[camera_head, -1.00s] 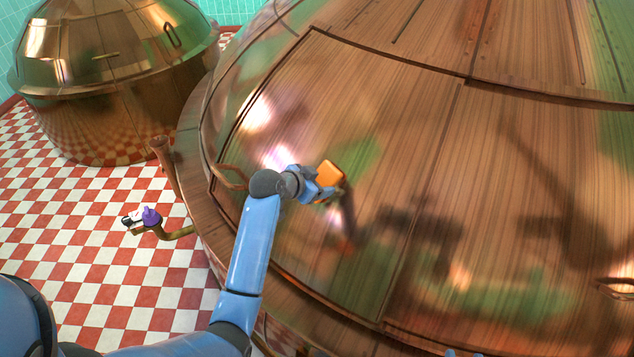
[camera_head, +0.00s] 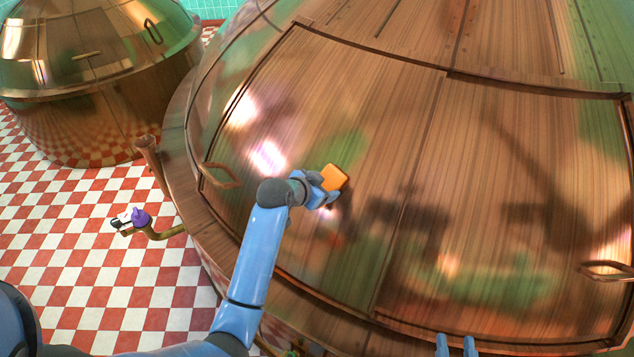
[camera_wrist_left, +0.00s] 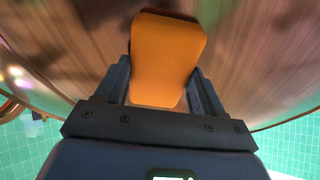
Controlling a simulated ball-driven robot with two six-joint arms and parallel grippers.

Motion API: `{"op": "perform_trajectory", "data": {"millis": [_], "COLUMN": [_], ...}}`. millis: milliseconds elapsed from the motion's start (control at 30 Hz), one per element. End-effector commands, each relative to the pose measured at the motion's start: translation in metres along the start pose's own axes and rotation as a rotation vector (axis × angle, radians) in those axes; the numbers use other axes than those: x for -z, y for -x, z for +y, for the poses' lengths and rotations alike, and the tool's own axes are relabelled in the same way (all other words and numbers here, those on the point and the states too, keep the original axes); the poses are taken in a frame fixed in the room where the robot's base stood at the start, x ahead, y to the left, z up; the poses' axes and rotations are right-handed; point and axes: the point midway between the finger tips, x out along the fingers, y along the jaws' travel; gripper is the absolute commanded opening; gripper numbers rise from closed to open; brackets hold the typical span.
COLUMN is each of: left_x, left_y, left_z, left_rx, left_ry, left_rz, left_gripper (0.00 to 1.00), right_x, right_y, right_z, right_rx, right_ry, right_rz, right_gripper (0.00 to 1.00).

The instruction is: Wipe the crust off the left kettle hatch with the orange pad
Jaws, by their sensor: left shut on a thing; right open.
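The left kettle hatch (camera_head: 290,130) is a large curved copper panel with dark seams and a handle (camera_head: 219,175) at its left edge. Its surface shows brownish streaks and mirror-like reflections; I cannot tell crust from reflection. My left gripper (camera_head: 324,190) is shut on the orange pad (camera_head: 334,177) over the hatch's lower middle. The orange pad also fills the upper middle of the left wrist view (camera_wrist_left: 168,55), between the fingers. I cannot tell whether the pad touches the copper. My right gripper (camera_head: 455,346) is open and empty at the bottom edge, only its fingertips showing.
A second hatch panel (camera_head: 500,180) with a handle (camera_head: 607,270) lies to the right. A smaller copper kettle (camera_head: 95,80) stands at the far left on the red and white checkered floor (camera_head: 60,230). A pipe with a purple knob (camera_head: 141,217) sticks out beside the big kettle's rim.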

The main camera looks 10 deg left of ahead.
Motion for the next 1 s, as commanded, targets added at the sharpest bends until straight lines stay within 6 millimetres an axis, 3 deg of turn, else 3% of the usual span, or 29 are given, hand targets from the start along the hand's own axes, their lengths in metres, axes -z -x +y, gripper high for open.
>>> {"op": "perform_trajectory", "data": {"millis": [200,467,1000], "left_x": [0.006,0.005,-0.005], "left_y": [-0.002,-0.006,-0.003], "left_z": [0.016,0.019,-0.013], "left_rx": [-0.002,0.000,0.002], "left_ry": [-0.001,0.000,0.001], "left_rz": [0.000,0.001,-0.001], "left_gripper": [0.44,0.44,0.44], "right_x": [0.004,0.004,0.001], "right_y": [0.000,0.000,0.000], "right_z": [0.000,0.000,0.000], "right_rx": [0.000,0.000,0.000], "right_ry": [0.000,0.000,0.000], "right_rz": [0.000,0.000,0.000], "right_gripper": [0.43,0.43,0.43]}}
